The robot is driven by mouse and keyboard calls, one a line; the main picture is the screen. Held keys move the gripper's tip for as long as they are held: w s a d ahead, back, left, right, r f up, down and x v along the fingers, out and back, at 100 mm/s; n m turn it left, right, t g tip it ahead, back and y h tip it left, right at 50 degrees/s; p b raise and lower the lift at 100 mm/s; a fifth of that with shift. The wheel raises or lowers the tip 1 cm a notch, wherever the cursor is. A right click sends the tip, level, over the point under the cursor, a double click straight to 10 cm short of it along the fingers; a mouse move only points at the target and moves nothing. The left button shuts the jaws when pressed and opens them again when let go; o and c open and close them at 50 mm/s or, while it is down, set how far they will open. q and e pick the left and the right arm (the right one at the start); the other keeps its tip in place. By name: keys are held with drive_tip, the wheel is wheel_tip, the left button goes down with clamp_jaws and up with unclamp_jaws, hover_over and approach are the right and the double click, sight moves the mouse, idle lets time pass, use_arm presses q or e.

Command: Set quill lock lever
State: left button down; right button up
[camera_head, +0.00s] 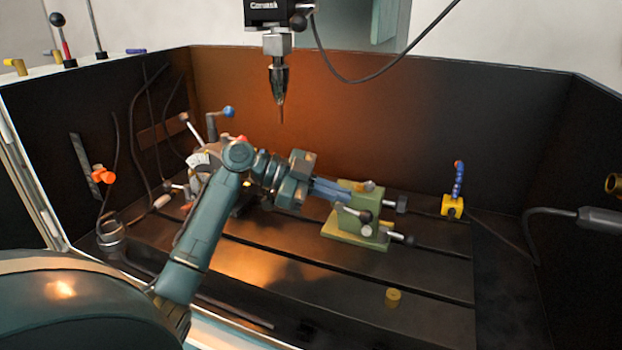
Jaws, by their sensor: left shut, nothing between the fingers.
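A green tailstock-like block (350,240) stands on the dark slotted table, right of the middle. I cannot tell for sure which one is the quill lock lever. My left gripper (345,192) reaches in from the left with its blue fingers shut and empty. The fingertips are at the block's upper left side, just above the front lever. Whether they touch the block is unclear. My right gripper is out of view.
A spindle with a thin tool (281,90) hangs above the table. The indexing chuck (205,160) is partly hidden behind my left arm. Dark-knobbed handles (400,203) stick out right of the block.

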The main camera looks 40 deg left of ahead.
sight(361, 216)
use_arm(q)
drive_tip(key=f, duration=0.1)
drive_tip(key=w+d+f, duration=0.1)
drive_tip(key=w+f, duration=0.1)
drive_tip(key=shift+w+d+f, duration=0.25)
drive_tip(key=shift+d+f, duration=0.15)
drive_tip(key=shift+w+d+f+g+y+b, duration=0.1)
drive_tip(key=shift+f+g+y+b, duration=0.2)
drive_tip(key=shift+f+y, duration=0.15)
drive_tip(key=shift+y, duration=0.35)
drive_tip(key=shift+w+d+f, duration=0.1)
drive_tip(key=shift+d+f, duration=0.05)
